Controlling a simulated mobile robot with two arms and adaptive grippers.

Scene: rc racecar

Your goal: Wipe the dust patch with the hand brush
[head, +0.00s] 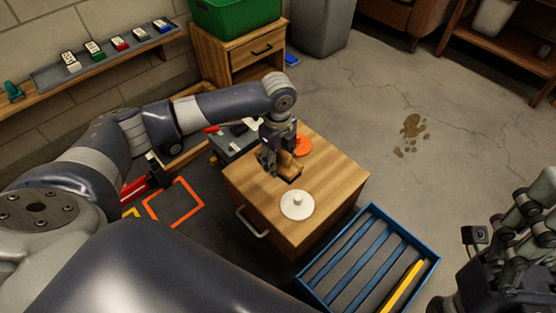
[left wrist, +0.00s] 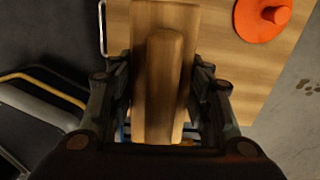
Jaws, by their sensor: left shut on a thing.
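A wooden block with a raised rounded handle, which looks like the hand brush (left wrist: 163,85), is between the fingers of my left gripper (left wrist: 160,100). In the head view the left gripper (head: 280,160) is shut on it over the wooden cabinet top. Bristles do not show, and I cannot tell whether the brush touches the top. A brown, blotchy patch (head: 411,128), probably the dust patch, lies on the concrete floor right of the cabinet, well apart from the brush. My right gripper (head: 500,240) is at the lower right, partly cut off; its opening is unclear.
The wooden cabinet (head: 335,185) bears a white knobbed disc (head: 297,205) and an orange one (head: 303,146). A blue slatted crate (head: 345,237) with a yellow bar stands beside it. A green bin (head: 235,18) sits on a drawer unit. The floor around the brown patch is clear.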

